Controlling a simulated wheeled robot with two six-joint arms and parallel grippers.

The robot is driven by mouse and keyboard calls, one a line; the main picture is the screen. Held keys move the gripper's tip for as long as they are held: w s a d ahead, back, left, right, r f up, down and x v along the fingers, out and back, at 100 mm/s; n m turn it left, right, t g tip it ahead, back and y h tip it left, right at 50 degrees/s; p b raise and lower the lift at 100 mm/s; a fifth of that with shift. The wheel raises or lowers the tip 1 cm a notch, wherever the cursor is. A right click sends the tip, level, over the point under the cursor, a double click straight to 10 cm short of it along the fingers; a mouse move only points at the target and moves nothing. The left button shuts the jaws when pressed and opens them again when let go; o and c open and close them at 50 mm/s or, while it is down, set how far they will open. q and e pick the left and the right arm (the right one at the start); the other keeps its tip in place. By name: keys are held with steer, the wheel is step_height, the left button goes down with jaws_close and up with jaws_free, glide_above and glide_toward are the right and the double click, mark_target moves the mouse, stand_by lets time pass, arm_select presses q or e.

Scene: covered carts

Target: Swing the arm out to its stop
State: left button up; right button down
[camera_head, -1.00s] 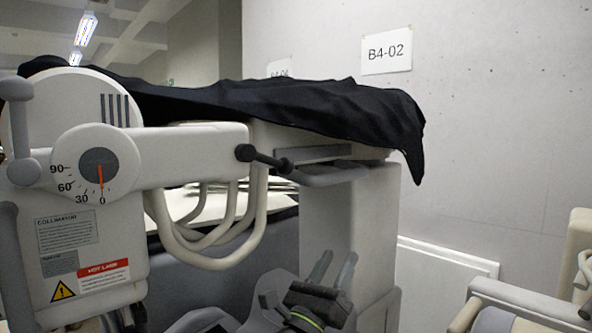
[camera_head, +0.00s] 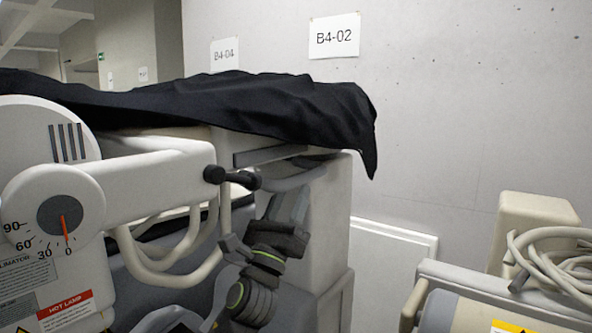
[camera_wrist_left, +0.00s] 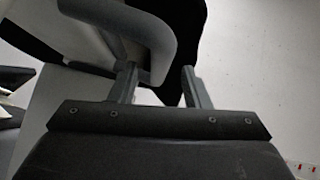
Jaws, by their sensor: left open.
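The white arm (camera_head: 155,177) extends from a round joint with a dial (camera_head: 60,215) marked 0, 30, 60 and 90. Its orange pointer is near 0. A black knob (camera_head: 214,174) on a short dark rod sticks out by the arm's end. A grey curved handle (camera_head: 290,178) is just right of it, under the black cover. My left gripper (camera_head: 288,200) is open, fingers pointing up, just below this handle. In the left wrist view a grey curved bar (camera_wrist_left: 155,40) lies by the left finger, partly between the fingers; contact is unclear. My right gripper is not seen.
A black cloth (camera_head: 230,105) drapes over the cart and hangs at its right corner. Pale hoses (camera_head: 165,255) loop under the arm. Another cart with coiled cable (camera_head: 555,265) stands at right. A concrete wall (camera_head: 470,110) is behind.

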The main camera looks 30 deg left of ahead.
mark_target(296, 181)
arm_select(q)
steer(key=shift+p+x, duration=0.45)
steer(key=shift+x, duration=1.65)
steer(key=shift+c, duration=0.4)
jaws_close()
